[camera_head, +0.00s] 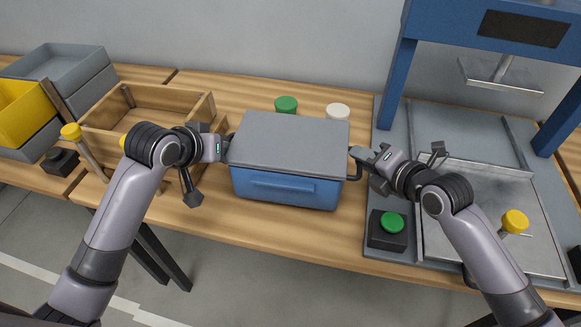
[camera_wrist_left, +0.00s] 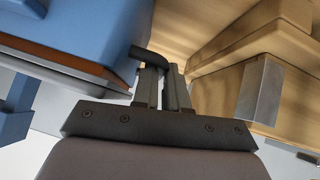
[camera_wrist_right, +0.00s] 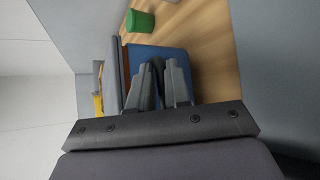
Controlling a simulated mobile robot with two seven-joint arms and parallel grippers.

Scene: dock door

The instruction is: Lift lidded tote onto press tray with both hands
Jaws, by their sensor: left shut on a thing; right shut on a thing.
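The lidded tote (camera_head: 286,188), blue with a grey lid (camera_head: 290,141), is in the middle of the head view over the wooden table, left of the press. Whether it touches the table cannot be told. My left gripper (camera_head: 226,149) is shut on the tote's dark left handle (camera_wrist_left: 148,55). My right gripper (camera_head: 359,164) is shut on the dark right handle (camera_wrist_right: 157,70). The press tray (camera_head: 485,215) is a grey metal plate in the press bed at the right, partly hidden by my right arm.
The blue press frame (camera_head: 397,80) stands at the right, its ram plate (camera_head: 500,78) raised. A green button box (camera_head: 388,231) sits at the press's front left corner. An open wooden box (camera_head: 147,106) is at the left. Green (camera_head: 286,104) and white (camera_head: 338,111) round objects are behind the tote.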

